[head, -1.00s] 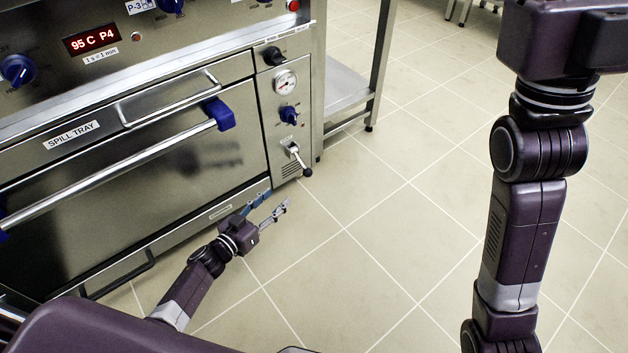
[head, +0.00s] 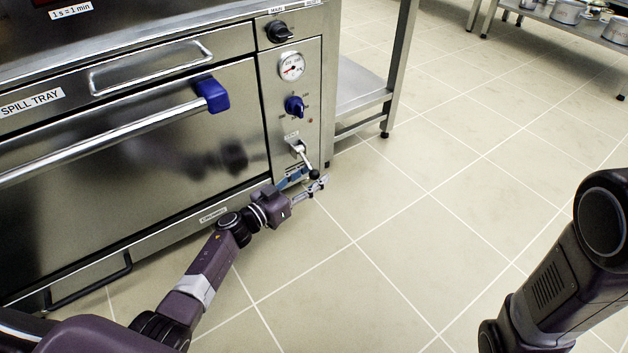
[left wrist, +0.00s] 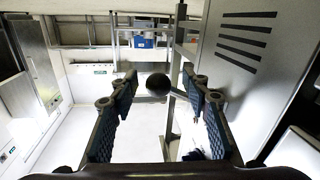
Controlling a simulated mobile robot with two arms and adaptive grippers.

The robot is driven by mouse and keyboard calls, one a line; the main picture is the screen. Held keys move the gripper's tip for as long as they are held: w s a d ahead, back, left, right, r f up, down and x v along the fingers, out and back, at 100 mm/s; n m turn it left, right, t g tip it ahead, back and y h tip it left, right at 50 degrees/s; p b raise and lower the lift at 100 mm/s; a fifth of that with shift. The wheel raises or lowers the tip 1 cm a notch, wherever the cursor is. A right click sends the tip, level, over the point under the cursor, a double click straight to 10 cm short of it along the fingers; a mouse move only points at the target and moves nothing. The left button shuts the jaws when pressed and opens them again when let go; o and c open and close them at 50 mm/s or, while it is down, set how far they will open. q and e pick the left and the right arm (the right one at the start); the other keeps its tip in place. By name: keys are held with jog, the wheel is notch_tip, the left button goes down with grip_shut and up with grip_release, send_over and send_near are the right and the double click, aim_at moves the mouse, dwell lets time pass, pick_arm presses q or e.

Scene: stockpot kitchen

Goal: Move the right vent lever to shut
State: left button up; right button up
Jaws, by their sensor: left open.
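The vent lever (head: 306,160) is a short metal rod with a black ball knob (head: 314,174), low on the oven's right control panel. It tilts down and to the right from its plate. My left gripper (head: 321,184) is at the knob's height or just below it. In the left wrist view the black knob (left wrist: 158,84) appears between the two open fingers (left wrist: 160,105), near their tips. I cannot tell whether they touch it. The lettering on the lever's plate is too small to read. Of my right arm only links show; its gripper is out of view.
The oven door's bar handle (head: 110,135) with a blue end and a lower black handle (head: 95,285) stick out at the left. A blue knob (head: 294,105) and a gauge (head: 291,67) sit above the lever. A steel shelf (head: 360,88) stands right of the oven. The tiled floor (head: 430,220) is clear.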

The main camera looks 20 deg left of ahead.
pick_arm(q)
jog(key=shift+w+d, duration=0.15)
jog(key=shift+w, duration=0.25)
jog(key=shift+c, duration=0.5)
jog(key=c, duration=1)
grip_shut()
jog(key=shift+r, duration=0.15)
